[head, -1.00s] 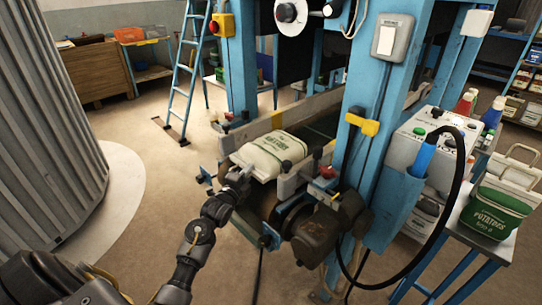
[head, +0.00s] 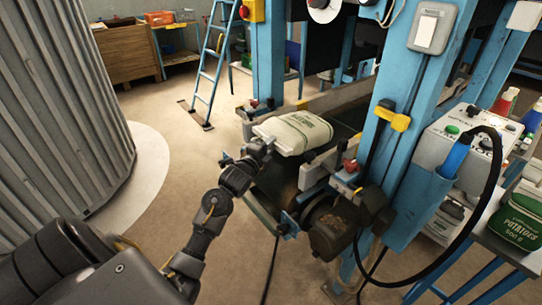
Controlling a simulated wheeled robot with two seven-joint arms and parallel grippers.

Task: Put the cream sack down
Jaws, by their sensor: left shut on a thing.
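The cream sack (head: 301,132) has green print and a green stripe. It is at the near end of a conveyor (head: 340,131) in the middle of the head view. I cannot tell whether its whole underside rests on the belt. My left gripper (head: 264,146) is shut on the near left edge of the cream sack; the fingertips are partly hidden. My right gripper is not in view.
Blue machine posts (head: 422,130) stand right of the belt. A motor (head: 335,232) sits below its near end. A green-and-white potato sack (head: 520,218) stands on a blue-legged table at the right. Open floor lies left of the conveyor, by a ribbed grey silo (head: 65,110).

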